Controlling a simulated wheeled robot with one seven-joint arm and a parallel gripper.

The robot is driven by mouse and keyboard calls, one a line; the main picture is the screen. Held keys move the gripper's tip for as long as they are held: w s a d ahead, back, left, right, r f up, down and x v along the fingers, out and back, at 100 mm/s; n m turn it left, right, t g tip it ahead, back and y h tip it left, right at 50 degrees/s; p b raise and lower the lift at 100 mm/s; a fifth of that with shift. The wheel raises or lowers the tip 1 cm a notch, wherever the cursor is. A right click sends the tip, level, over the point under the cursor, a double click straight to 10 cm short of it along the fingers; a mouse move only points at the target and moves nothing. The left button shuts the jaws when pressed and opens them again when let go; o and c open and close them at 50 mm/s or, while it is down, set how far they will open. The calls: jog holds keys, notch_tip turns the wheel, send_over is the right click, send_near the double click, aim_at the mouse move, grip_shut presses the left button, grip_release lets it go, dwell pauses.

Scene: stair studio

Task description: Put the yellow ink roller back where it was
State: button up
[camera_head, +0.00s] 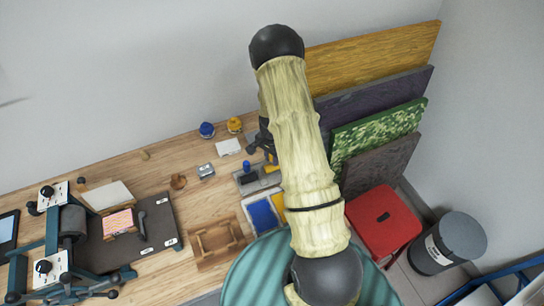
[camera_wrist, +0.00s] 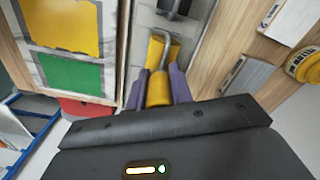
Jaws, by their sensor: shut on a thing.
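My gripper (camera_wrist: 163,84) is shut on the yellow ink roller (camera_wrist: 158,90), with a purple finger on each side of its yellow handle. More yellow and a bent metal rod show just beyond the fingertips. In the wrist view the roller is over a grey tray (camera_wrist: 143,18); I cannot tell whether it touches it. In the head view this grey tray (camera_head: 241,187) lies on the bench with a blue-handled roller (camera_head: 247,166) at its left part. My arm hides most of my gripper and the held roller there.
Ink slabs lie beside the tray; yellow (camera_wrist: 65,25) and green (camera_wrist: 70,75) patches show in the wrist view, a blue one (camera_head: 264,215) in the head view. Ink pots (camera_head: 207,130) stand at the back. A press (camera_head: 70,225) fills the left. Boards lean at the right.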

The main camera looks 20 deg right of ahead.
jog(key=shift+f, duration=0.2)
jog(key=shift+f+b, duration=0.35)
jog(key=shift+f, duration=0.05)
jog(key=shift+f, duration=0.2)
jog(key=o, duration=0.9)
jog(key=shift+r, duration=0.1)
